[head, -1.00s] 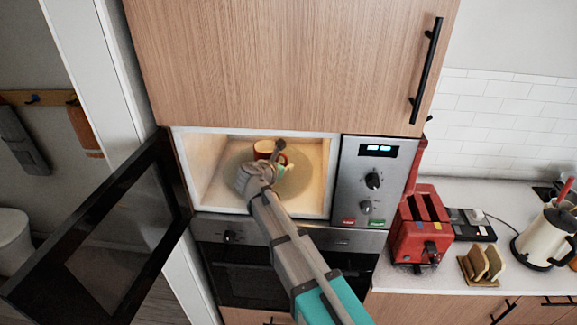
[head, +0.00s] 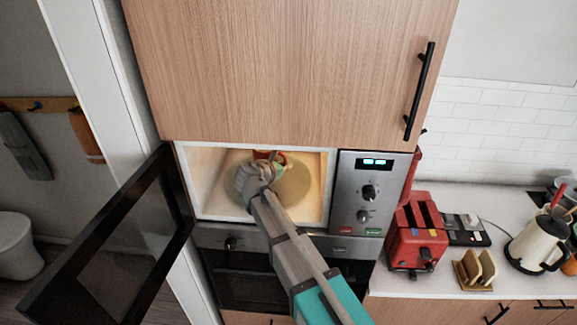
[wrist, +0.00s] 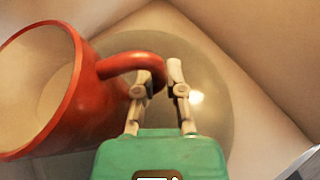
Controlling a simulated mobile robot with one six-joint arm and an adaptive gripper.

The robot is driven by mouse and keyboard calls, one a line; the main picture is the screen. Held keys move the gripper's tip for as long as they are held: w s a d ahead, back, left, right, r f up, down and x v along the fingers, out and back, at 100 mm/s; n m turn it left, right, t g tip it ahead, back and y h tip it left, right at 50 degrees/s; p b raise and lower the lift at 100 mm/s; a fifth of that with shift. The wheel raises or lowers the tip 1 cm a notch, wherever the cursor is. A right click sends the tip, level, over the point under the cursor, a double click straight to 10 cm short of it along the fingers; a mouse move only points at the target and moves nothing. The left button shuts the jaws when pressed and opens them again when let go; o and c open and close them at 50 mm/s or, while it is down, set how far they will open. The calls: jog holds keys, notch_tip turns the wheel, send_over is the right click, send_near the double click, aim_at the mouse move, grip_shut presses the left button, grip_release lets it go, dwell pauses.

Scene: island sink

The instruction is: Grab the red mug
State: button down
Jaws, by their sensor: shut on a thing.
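The red mug (wrist: 75,92) is inside the open microwave (head: 210,180), over its round glass plate (wrist: 212,95). The mug looks tilted in the wrist view, with its pale inside facing left and its handle (wrist: 133,62) pointing right. My gripper (wrist: 160,78) is shut on the handle, with one finger passing behind or through the handle loop. In the head view only a small part of the mug (head: 270,155) shows beyond my gripper (head: 272,163). I cannot tell whether the mug touches the plate.
The microwave door (head: 110,245) stands open to the left. The control panel (head: 370,195) is right of the opening, with a wooden cabinet (head: 280,70) above and an oven (head: 245,280) below. A red toaster (head: 415,245) and a white kettle (head: 537,245) stand on the right counter.

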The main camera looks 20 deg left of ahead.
jog(key=shift+r+p, duration=1.1)
jog(key=shift+r, duration=0.25)
jog(key=s+d, duration=0.2)
jog(key=s, duration=0.7)
jog(key=s+d, duration=0.2)
jog(key=s, duration=0.8)
jog(key=shift+s+f, duration=0.1)
dwell(0.3)
